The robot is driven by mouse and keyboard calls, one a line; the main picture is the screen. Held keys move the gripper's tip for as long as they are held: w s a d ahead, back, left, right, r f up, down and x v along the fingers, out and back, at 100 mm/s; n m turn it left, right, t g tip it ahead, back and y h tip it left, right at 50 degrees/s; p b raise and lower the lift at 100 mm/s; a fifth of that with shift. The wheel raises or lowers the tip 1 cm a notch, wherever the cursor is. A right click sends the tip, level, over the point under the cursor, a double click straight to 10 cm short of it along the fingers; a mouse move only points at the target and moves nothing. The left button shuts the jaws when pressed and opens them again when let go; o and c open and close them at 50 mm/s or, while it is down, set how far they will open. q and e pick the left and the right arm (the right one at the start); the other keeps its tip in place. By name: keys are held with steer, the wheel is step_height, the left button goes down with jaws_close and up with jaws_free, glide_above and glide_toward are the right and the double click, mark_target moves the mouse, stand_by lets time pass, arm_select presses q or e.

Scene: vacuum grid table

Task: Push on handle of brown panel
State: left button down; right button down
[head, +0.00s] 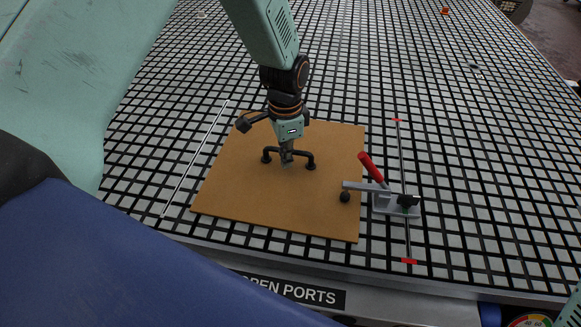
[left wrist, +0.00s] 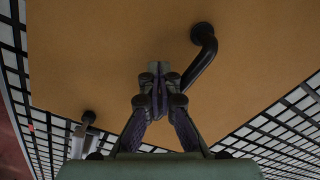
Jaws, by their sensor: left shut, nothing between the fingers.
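The brown panel (head: 270,205) lies flat on the grid table and fills much of the left wrist view (left wrist: 100,55). Its black handle (head: 308,158) is a low bar with two feet, near the panel's middle; one bent end shows in the left wrist view (left wrist: 205,52). My left gripper (head: 287,161) points down at the middle of the handle, fingers shut and empty. In the left wrist view its fingertips (left wrist: 160,82) meet and cover part of the bar. I cannot tell whether they touch it. My right gripper is not in view.
A toggle clamp (head: 385,202) with a red lever (head: 371,167) stands at the panel's right edge, its black tip over the panel. A pale strip (head: 196,158) runs along the left. The far grid is mostly clear.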

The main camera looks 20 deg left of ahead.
arm_select(q)
steer(key=shift+w+r+p, duration=0.2)
steer(key=shift+w+p, duration=0.15)
steer(key=shift+p, duration=0.15)
stand_by(0.7)
steer(key=shift+s+d+f+p, duration=0.15)
steer(key=shift+s+p, duration=0.45)
steer(key=shift+s, duration=0.15)
steer(key=shift+s+d+p, duration=0.25)
steer(key=shift+s+p, duration=0.25)
steer(key=shift+s, duration=0.55)
